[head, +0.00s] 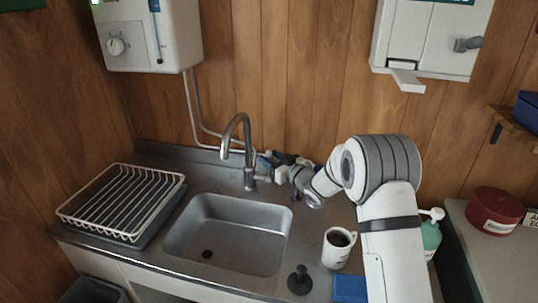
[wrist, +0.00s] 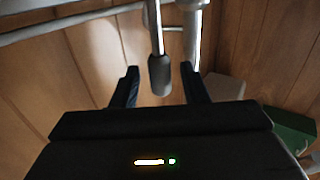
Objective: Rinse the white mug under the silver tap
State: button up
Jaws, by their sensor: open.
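The white mug (head: 335,257) stands upright on the counter to the right of the sink, its inside dark. It does not show in the wrist view. The silver tap (head: 247,145) rises behind the sink, its curved spout over the basin. My gripper (head: 268,160) is beside the lower part of the tap, partly hard to make out. In the wrist view my gripper (wrist: 160,88) is open and empty, with the grey tap lever (wrist: 160,72) in the gap between its fingers. I cannot tell whether either finger touches it. The tap's upright pipe (wrist: 191,40) is just beyond.
The metal sink (head: 180,235) looks empty. A wire dish rack (head: 120,195) stands left of it. A dark plunger-like object (head: 299,281), a blue sponge (head: 350,289) and a green soap bottle (head: 431,238) are at the right, near my arm. A white wall heater (head: 150,40) hangs above.

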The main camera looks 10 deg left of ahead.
jog(key=shift+x, duration=0.8)
grip_shut()
